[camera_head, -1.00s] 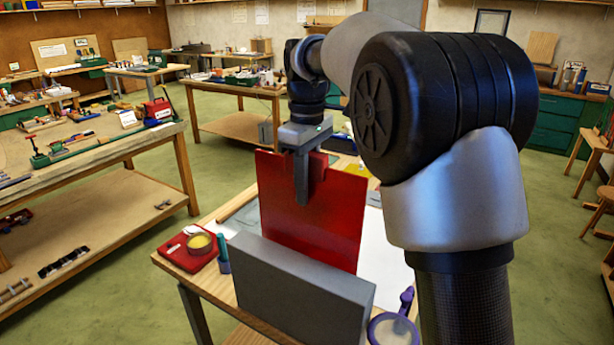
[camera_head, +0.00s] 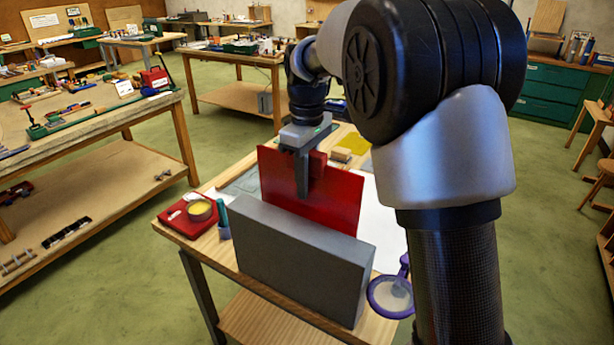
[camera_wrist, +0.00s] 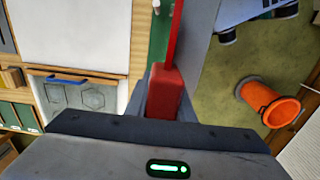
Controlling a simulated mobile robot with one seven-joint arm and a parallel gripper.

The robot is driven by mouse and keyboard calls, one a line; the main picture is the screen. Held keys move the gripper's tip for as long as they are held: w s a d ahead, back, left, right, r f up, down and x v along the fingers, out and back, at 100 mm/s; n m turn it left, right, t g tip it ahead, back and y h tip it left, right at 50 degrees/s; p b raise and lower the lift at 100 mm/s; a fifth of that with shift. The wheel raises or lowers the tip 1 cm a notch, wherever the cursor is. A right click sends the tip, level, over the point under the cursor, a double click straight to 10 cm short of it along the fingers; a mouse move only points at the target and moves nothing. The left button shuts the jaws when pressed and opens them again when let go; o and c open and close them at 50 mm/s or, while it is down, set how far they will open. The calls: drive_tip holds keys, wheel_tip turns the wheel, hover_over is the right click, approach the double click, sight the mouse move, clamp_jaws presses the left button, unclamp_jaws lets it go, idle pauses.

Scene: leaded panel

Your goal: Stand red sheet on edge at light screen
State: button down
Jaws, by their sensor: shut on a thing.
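The red sheet (camera_head: 335,205) is upright behind a thick grey slab (camera_head: 300,262) that stands on the small wooden table. The slab hides the sheet's lower edge, so I cannot tell whether it touches the table. My gripper (camera_head: 302,180) is shut on a red block-like grip (camera_wrist: 168,92) at the sheet's upper part. In the wrist view the sheet (camera_wrist: 174,35) shows nearly edge-on, with the slab (camera_wrist: 197,35) to its right. The slab may be the light screen; I cannot tell for sure.
A white surface (camera_head: 375,215) lies behind the slab. A red tray (camera_head: 187,217) with a yellow tin (camera_head: 200,209) sits at the table's left, and a purple-rimmed magnifier (camera_head: 390,296) at its right corner. A yellow piece (camera_head: 352,142) lies farther back. An orange bucket (camera_wrist: 270,103) stands on the floor.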

sight(307, 210)
drive_tip(key=shift+f+b, duration=1.8)
drive_tip(key=shift+f, duration=0.9)
drive_tip(key=shift+s+f+b, duration=0.3)
drive_tip(key=shift+f+b, duration=0.1)
drive_tip(key=shift+f, duration=0.4)
drive_tip(key=c, duration=1.4)
unclamp_jaws()
drive_tip(key=shift+d+f, duration=0.1)
drive_tip(key=shift+c, duration=0.2)
drive_tip(key=shift+f, duration=0.2)
wheel_tip(307, 210, up, 19)
drive_tip(key=shift+w+d+f+p, duration=0.1)
drive_tip(key=shift+w+f+p, duration=0.05)
drive_tip(key=shift+p, duration=0.7)
drive_tip(key=shift+r, duration=0.6)
